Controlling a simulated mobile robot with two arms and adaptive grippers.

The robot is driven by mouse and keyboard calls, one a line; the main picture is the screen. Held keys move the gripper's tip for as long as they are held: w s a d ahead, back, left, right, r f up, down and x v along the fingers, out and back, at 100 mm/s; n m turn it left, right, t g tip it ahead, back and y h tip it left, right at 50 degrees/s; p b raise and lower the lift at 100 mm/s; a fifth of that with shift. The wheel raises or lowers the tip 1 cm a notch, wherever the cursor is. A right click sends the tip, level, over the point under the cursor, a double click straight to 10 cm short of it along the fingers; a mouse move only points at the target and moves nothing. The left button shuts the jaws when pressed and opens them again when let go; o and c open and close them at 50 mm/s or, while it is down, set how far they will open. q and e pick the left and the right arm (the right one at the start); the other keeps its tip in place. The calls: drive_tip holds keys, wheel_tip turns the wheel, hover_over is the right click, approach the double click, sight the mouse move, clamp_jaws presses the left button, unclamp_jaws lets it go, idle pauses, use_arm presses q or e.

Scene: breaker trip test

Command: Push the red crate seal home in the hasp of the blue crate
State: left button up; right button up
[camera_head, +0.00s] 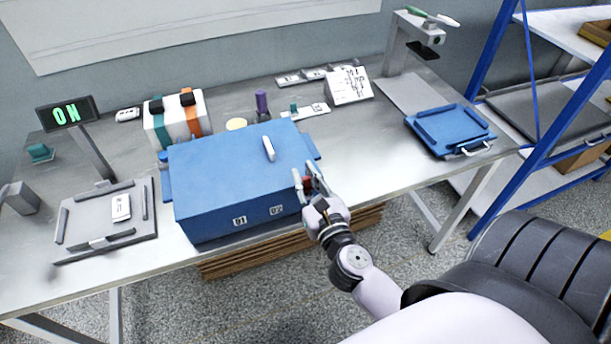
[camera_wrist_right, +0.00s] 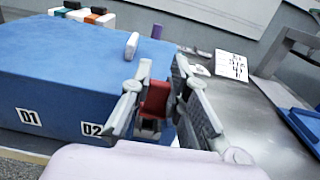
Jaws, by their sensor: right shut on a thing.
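The blue crate (camera_head: 235,185) stands on the metal workbench, with labels 01 and 02 on its front and a white handle on its lid. The red crate seal (camera_wrist_right: 155,99) is between the fingers of my right gripper (camera_wrist_right: 163,103), which is shut on it at the crate's right end. In the head view the seal (camera_head: 307,183) shows as a small red piece beside the crate's right side, by my right gripper (camera_head: 314,183). The hasp is hidden or too small to make out, so I cannot tell how deep the seal sits. My left gripper is not in view.
A grey tray (camera_head: 75,240) with a white device lies left of the crate. A lit ON display (camera_head: 68,113) stands behind it. A blue tray (camera_head: 450,131) lies on the right. The bench (camera_head: 372,160) is clear between crate and blue tray. A blue-framed shelf stands at far right.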

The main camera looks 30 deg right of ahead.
drive_tip(key=shift+f+b, duration=0.75)
drive_tip(key=shift+f, duration=0.1)
drive_tip(key=o, duration=0.9)
drive_tip(key=shift+f, duration=0.1)
drive_tip(key=shift+c, duration=0.2)
drive_tip(key=shift+s, duration=0.15)
drive_tip(key=v, duration=1.1)
drive_tip(key=shift+s+a+r, duration=0.2)
drive_tip(key=shift+s+a, duration=0.1)
drive_tip(key=shift+s, duration=0.05)
drive_tip(key=shift+o, duration=0.2)
drive_tip(key=o, duration=1.2)
